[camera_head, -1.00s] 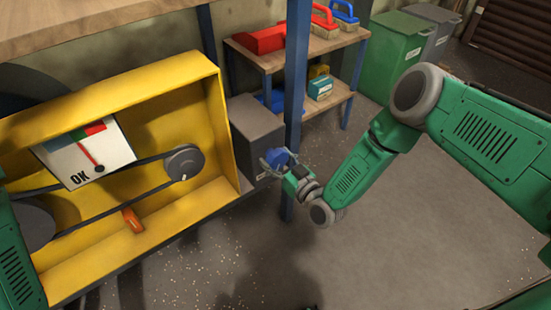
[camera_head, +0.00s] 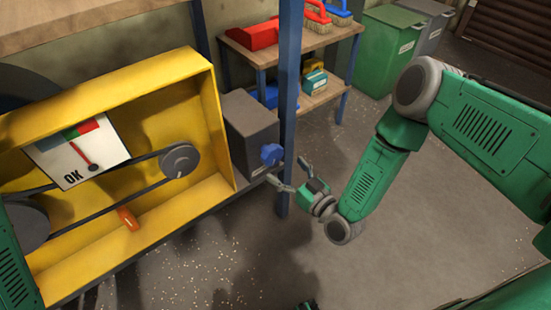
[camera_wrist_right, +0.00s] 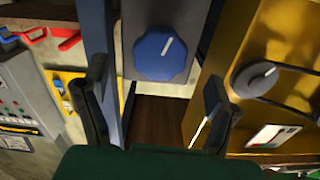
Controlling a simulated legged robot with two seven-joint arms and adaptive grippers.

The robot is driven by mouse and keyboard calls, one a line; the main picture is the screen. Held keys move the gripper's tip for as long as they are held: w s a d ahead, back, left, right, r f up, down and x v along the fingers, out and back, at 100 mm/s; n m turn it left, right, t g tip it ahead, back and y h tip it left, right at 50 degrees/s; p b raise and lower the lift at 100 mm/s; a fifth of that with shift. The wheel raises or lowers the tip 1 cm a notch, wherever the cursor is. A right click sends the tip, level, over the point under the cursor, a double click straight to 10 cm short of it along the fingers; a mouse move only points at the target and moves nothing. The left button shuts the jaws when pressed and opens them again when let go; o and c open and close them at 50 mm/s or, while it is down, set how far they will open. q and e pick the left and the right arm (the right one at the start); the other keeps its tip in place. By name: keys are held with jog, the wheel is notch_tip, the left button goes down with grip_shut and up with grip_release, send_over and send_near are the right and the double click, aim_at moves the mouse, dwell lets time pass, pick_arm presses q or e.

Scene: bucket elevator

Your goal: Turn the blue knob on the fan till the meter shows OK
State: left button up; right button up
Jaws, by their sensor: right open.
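The blue knob (camera_head: 271,154) sits on the front of a grey box at the right side of the yellow housing. In the right wrist view the knob (camera_wrist_right: 160,54) has a white mark pointing up and slightly right. My right gripper (camera_head: 286,171) is open and empty, just right of and below the knob, apart from it. In the wrist view its fingers (camera_wrist_right: 155,84) spread on either side below the knob. The white meter (camera_head: 77,155) has coloured segments, a red needle slanting up-left, and the letters OK at its lower edge.
A blue post (camera_head: 288,100) stands close beside the knob and my right gripper. The yellow housing (camera_head: 205,110) holds a belt and grey pulley (camera_head: 180,160). Shelves (camera_head: 300,55) and a green bin (camera_head: 388,55) stand behind. The floor to the right is clear.

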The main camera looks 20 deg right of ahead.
jog(key=v, duration=0.5)
dwell(1.8)
jog(key=s+a+g+h+p, duration=0.1)
jog(key=s+g+h+p, duration=0.1)
jog(key=s+g+p, duration=0.6)
jog(key=s+d+r+m+g+h+p, duration=0.1)
jog(key=s+d+r+g+h, duration=0.1)
jog(key=s, duration=0.7)
jog(key=s+d+r+m+g+h, duration=0.1)
jog(key=s+d+r+g+h, duration=0.1)
jog(key=s+d+g, duration=0.4)
jog(key=s+r, duration=0.1)
jog(key=s, duration=0.1)
jog(key=shift+s+d+r+p, duration=0.3)
jog(key=shift+s+r+p, duration=0.05)
jog(key=shift+r, duration=0.05)
jog(key=shift+w+a, duration=0.1)
